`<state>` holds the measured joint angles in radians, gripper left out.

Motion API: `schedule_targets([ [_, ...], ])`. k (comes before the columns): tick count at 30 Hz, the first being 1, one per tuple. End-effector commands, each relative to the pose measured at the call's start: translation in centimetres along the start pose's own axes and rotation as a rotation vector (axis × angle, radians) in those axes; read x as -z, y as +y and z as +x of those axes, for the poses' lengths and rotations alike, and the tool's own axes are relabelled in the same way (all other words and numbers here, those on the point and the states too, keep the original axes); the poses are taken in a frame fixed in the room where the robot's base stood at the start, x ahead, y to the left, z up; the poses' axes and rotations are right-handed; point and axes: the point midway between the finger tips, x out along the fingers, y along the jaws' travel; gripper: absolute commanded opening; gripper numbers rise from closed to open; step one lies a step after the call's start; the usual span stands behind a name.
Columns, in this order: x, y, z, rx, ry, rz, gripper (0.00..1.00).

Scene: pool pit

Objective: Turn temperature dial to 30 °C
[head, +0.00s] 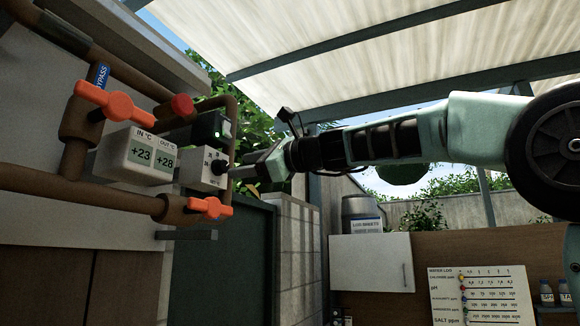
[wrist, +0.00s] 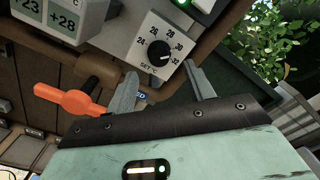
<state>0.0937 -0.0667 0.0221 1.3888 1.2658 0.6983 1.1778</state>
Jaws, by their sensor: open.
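The temperature dial is a black round knob (wrist: 159,51) on a white box with a printed scale from 24 to 32 in the wrist view. Its pointer setting is too small to read surely. In the head view the knob (head: 219,168) sticks out from the white dial box (head: 198,169). My gripper (wrist: 160,70) is open and empty, its fingers to either side of the knob's line and below it in the wrist view. In the head view my gripper (head: 232,172) comes from the right, close to the knob. I cannot tell whether it touches.
A white display (head: 141,156) reads IN +23 and OUT +28, left of the dial box. Brown pipes with orange valve handles (head: 107,101) surround the boxes; a lower orange handle (wrist: 68,101) lies near my left finger in the wrist view. A dark green box (head: 212,128) stands just above.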

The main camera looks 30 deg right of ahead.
Motion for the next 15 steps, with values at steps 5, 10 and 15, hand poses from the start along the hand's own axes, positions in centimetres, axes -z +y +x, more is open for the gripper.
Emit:
schedule_targets([
  [5, 0.4, 0.4, -4.5, 0.004, 0.002, -0.003, 0.53],
  [10, 0.3, 0.3, -8.3, 0.003, 0.002, -0.002, 0.53],
  [15, 0.2, 0.2, -11.0, 0.001, 0.002, -0.002, 0.53],
])
